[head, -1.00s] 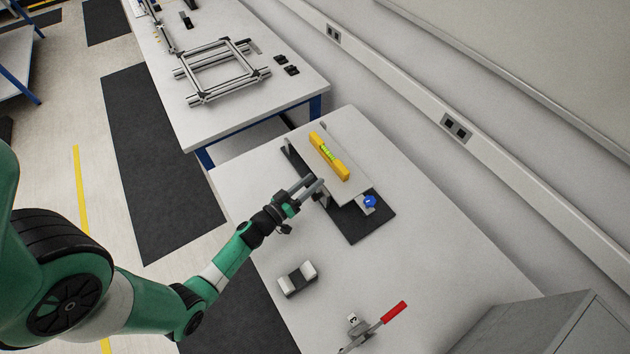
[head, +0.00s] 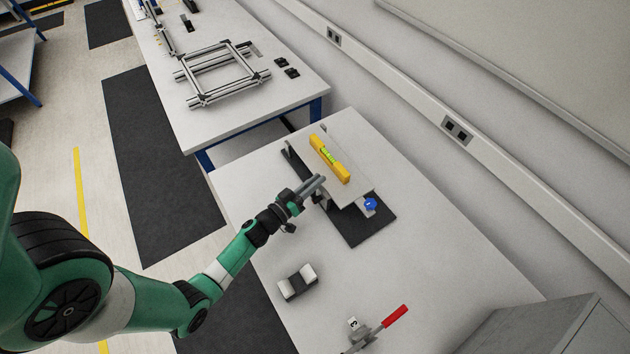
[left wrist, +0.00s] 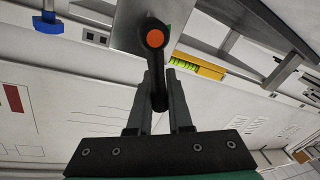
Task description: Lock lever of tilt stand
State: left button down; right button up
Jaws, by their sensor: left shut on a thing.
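The tilt stand has a dark base (head: 368,228) and a light grey plate (head: 350,190), with a yellow spirit level (head: 330,158) on the plate. A blue knob (head: 370,204) is at its near right corner. My left gripper (head: 318,182) is at the stand's left side. In the left wrist view, the black lever (left wrist: 156,66) with an orange button at its pivot runs down between the fingers of my left gripper (left wrist: 162,92), which is shut on it. The lever is hidden by the fingers in the head view. My right gripper is not in view.
A black and white block (head: 297,281) and a red-handled clamp (head: 372,330) are on the near table. A grey cabinet (head: 560,335) stands at the lower right. A second table behind holds an aluminium frame (head: 222,72). The near table's right side is clear.

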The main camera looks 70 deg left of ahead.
pick_arm(q)
jog(key=shift+d, duration=0.1)
jog(key=m+b, duration=0.1)
jog(key=d+m+b, duration=0.1)
jog(key=m, duration=0.1)
jog(key=d+m+t+b, duration=0.1)
jog(key=m, duration=0.1)
jog(key=shift+w+d+r+b, duration=0.15)
jog(key=shift+w+r+b, duration=0.05)
jog(key=shift+r+b, duration=0.1)
jog(key=shift+w+d+f+m+t+h+b, duration=0.15)
jog(key=shift+d+f+m+t+h+b, duration=0.65)
jog(key=shift+m, duration=1.75)
jog(key=shift+w+d+f+m+h+b, duration=0.2)
jog(key=shift+d+m+b, duration=1.1)
jog(key=shift+m, duration=1.2)
jog(key=shift+w+d+f+m+t+h+b, duration=0.1)
jog(key=shift+d+f+m+t+h+b, duration=0.3)
jog(key=shift+m+b, duration=1.6)
jog(key=shift+d+r+m+p, duration=0.1)
jog(key=shift+d+m+p, duration=0.15)
jog(key=shift+m+p, duration=0.35)
jog(key=c, duration=0.8)
grip_release()
jog(key=shift+a, duration=0.1)
jog(key=shift+c, duration=0.2)
